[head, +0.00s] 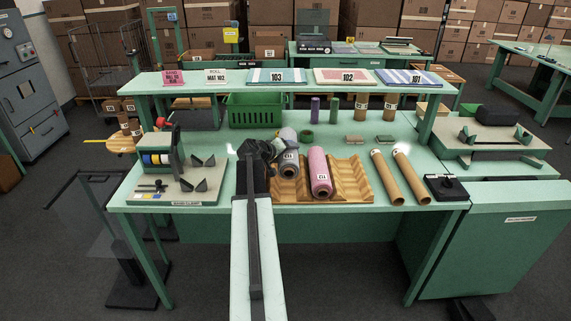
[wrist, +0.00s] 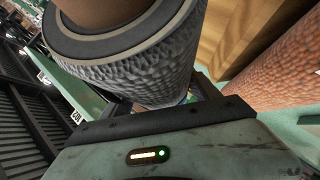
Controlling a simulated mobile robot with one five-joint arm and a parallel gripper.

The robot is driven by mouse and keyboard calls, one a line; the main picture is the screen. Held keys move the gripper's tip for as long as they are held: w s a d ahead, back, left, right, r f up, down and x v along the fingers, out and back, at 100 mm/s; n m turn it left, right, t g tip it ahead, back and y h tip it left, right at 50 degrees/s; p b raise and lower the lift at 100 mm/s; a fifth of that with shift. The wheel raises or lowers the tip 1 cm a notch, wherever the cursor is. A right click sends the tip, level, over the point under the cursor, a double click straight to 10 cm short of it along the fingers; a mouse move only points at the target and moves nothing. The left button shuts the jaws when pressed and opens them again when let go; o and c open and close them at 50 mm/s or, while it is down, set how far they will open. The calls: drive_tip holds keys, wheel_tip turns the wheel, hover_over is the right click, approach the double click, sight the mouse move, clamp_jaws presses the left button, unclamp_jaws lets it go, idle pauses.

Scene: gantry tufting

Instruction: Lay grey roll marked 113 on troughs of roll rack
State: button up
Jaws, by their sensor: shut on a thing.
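The grey roll (head: 289,167) is over the left part of the wooden roll rack (head: 362,180), its length running front to back. Its small label is too small to read surely. My gripper (head: 277,147) is shut on the grey roll from the left. In the wrist view the grey roll (wrist: 150,75), with its dark-rimmed brown end, fills the space between the fingers (wrist: 165,103). I cannot tell whether the roll touches the troughs. A pink roll (head: 319,171) lies in a trough just to its right. The rack's right-hand troughs are empty.
Two brown tubes (head: 387,179) lie right of the rack, beside a black device (head: 445,187). A fixture with coloured spools (head: 158,160) stands at left. A green crate (head: 254,111) and small upright rolls (head: 315,110) stand behind, under a raised shelf (head: 220,85).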

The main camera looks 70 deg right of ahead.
wheel_tip(320, 180, down, 8)
drive_tip(key=b, duration=0.7)
drive_tip(key=shift+r, duration=0.2)
drive_tip(key=shift+r, duration=0.1)
drive_tip(key=o, duration=1.8)
drive_tip(key=shift+o, duration=0.2)
drive_tip(key=p+v, duration=0.2)
drive_tip(key=v, duration=0.2)
drive_tip(key=p+v, duration=0.1)
drive_tip(key=v, duration=0.2)
drive_tip(key=shift+s+a+r+p, duration=0.15)
drive_tip(key=shift+a+r+p, duration=0.15)
drive_tip(key=shift+p, duration=0.05)
drive_tip(key=shift+f, duration=0.1)
